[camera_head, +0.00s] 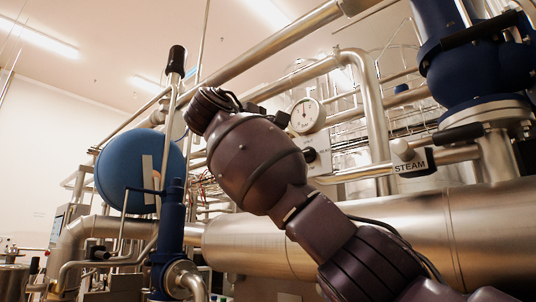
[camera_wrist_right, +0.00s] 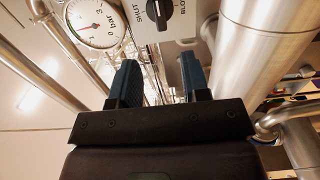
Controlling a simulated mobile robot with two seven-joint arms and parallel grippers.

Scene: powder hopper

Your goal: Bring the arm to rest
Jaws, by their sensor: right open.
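My right arm reaches up from the bottom right of the head view to the middle left, in front of the pipework. My right gripper shows in the right wrist view (camera_wrist_right: 160,70), with two dark blue fingers spread apart and nothing between them. In the head view I cannot make out its fingers. Beyond the fingers is a white plate with a black selector knob (camera_wrist_right: 155,12), marked SHUT on one side. The knob also shows in the head view (camera_head: 309,155), right beside my arm. The fingers look apart from it. My left gripper is not in view.
A round pressure gauge (camera_head: 306,115) sits above the knob. A blue round vessel (camera_head: 136,170) stands at left. A large steel pipe (camera_head: 440,235) runs behind my forearm. A pipe labelled STEAM (camera_head: 411,167) and a blue valve (camera_head: 470,60) are at right.

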